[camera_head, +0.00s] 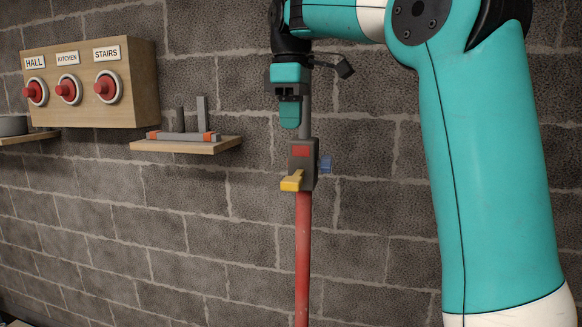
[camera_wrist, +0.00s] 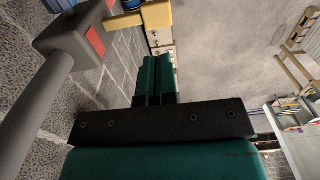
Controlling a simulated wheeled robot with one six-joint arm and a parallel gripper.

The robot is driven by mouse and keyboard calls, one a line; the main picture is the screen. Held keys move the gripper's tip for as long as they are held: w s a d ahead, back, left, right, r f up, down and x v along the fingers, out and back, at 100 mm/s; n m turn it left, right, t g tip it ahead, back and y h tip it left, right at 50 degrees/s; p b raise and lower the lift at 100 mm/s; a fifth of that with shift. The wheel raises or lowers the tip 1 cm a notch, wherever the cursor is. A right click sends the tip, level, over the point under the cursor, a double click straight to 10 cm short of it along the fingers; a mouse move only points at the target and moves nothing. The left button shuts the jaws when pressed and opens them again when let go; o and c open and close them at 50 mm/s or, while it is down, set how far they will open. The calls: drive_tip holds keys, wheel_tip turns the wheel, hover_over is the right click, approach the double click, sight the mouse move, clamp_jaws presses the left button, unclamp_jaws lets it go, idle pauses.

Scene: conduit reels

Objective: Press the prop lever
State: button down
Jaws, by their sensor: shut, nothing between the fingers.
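The prop stands upright in front of the wall, with a red lower pole (camera_head: 303,255), a grey upper tube (camera_head: 305,122) and a grey collar housing (camera_head: 304,157). The yellow prop lever (camera_head: 291,182) sticks out from the lower left of the housing. In the wrist view the lever (camera_wrist: 124,22) shows at the top, beside the housing (camera_wrist: 75,38). My gripper (camera_head: 289,121) is shut and empty. It points down, close to the grey tube, above the lever and apart from it. Its fingertips (camera_wrist: 158,59) also show in the wrist view.
A blue knob (camera_head: 325,164) sits on the right of the housing. A wall board (camera_head: 135,90) with several red buttons is at upper left. A small shelf (camera_head: 186,147) with grey and orange parts is left of the prop. The space left of the lever looks clear.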

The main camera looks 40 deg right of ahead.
sight(291, 180)
wheel_tip(291, 180, down, 3)
drive_tip(key=shift+d+r, duration=0.1)
drive_tip(key=shift+r, duration=0.1)
drive_tip(key=shift+f, duration=0.5)
wheel_tip(291, 180, down, 6)
drive_tip(key=b, duration=0.6)
drive_tip(key=shift+f+b, duration=0.15)
drive_tip(key=shift+b, duration=0.2)
